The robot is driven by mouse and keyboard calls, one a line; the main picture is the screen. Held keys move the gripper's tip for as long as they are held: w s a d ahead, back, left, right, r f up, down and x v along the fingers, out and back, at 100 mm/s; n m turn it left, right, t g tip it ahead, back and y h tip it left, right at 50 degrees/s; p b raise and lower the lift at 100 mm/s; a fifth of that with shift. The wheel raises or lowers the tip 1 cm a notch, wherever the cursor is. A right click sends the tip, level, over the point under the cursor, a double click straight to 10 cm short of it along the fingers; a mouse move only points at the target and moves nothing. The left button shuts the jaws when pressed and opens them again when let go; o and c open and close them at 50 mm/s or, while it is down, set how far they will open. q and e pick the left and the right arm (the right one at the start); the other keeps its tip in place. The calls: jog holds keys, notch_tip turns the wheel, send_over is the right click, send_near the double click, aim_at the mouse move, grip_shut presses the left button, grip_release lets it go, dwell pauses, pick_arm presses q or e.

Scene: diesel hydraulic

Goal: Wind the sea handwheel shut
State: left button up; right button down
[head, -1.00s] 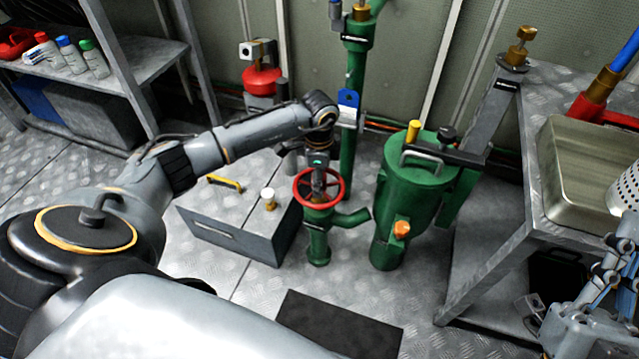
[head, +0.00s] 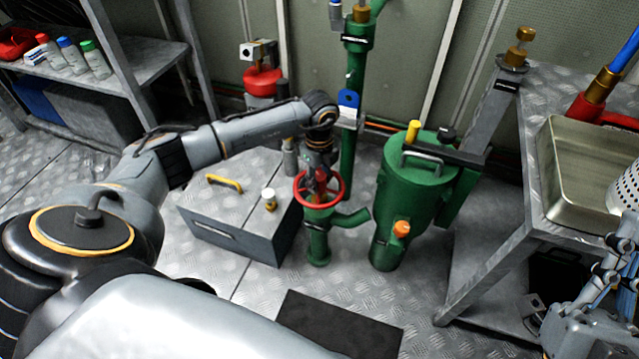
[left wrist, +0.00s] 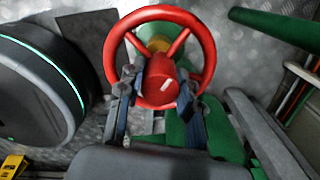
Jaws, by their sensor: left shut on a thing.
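The red handwheel (head: 341,190) sits on top of a short green valve (head: 318,244) that stands on the floor. It also shows in the left wrist view (left wrist: 203,40), with a red hub (left wrist: 161,88) that bears a short pale mark. My left gripper (head: 318,182) reaches down on the wheel from above. In the left wrist view its two fingers (left wrist: 157,84) lie on either side of the hub, shut on it. My right gripper (head: 535,312) shows only in part at the lower right edge, away from the wheel; its jaws are unclear.
A green strainer body (head: 415,205) with a handled lid stands right of the valve. A grey box (head: 235,238) with a yellow-handled item and a small jar is at its left. A metal bench (head: 500,262) stands at the right. A dark mat (head: 338,325) lies in front.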

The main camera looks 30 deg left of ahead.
pick_arm(q)
jog(key=m, duration=0.6)
jog(key=shift+s+f, duration=0.25)
jog(key=shift+f, duration=0.1)
jog(key=m, duration=0.6)
jog(key=o, duration=1)
jog(key=shift+w+f, duration=0.1)
jog(key=shift+f, duration=0.05)
jog(key=shift+r, duration=0.2)
